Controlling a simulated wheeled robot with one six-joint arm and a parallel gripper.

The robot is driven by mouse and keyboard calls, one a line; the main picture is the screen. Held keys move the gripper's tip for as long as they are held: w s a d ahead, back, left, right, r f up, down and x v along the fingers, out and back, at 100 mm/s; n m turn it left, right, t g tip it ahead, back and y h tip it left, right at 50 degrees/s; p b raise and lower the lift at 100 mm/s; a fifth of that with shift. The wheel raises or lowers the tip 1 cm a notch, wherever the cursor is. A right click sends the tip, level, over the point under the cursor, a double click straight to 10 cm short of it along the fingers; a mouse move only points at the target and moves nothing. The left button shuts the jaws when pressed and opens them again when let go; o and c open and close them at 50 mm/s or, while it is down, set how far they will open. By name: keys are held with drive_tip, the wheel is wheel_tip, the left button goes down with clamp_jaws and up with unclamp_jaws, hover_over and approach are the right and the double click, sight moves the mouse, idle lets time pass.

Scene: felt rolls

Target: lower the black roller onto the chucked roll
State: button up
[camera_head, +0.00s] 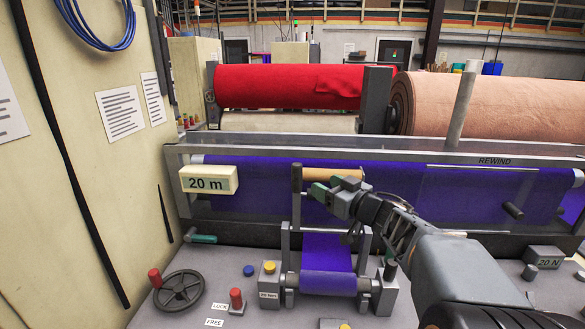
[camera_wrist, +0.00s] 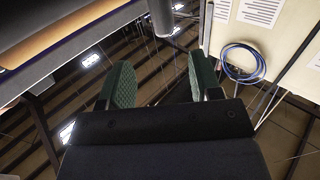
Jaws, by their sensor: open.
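A tan roll (camera_head: 325,172) lies level behind my gripper, beside a dark upright post (camera_head: 297,182); it looks like the chucked roll. My gripper (camera_head: 330,190) is open, in front of and just below the tan roll; contact cannot be told. In the wrist view, its green-padded fingers (camera_wrist: 164,82) stand apart with nothing between them.
A small stand with a purple-wrapped bar (camera_head: 328,284) is below my gripper. A red-knobbed handwheel (camera_head: 180,291) is at the left. A clear rail marked REWIND (camera_head: 495,161) crosses behind. A cream panel (camera_head: 70,150) borders the left; blue cable (camera_wrist: 243,62) hangs there.

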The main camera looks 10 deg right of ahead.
drive_tip(key=p+x, duration=0.1)
drive_tip(key=x, duration=1.2)
drive_tip(key=shift+a+p, duration=0.35)
drive_tip(key=shift+p, duration=0.05)
drive_tip(key=shift+w, duration=0.15)
drive_tip(key=shift+c, duration=0.3)
clamp_jaws()
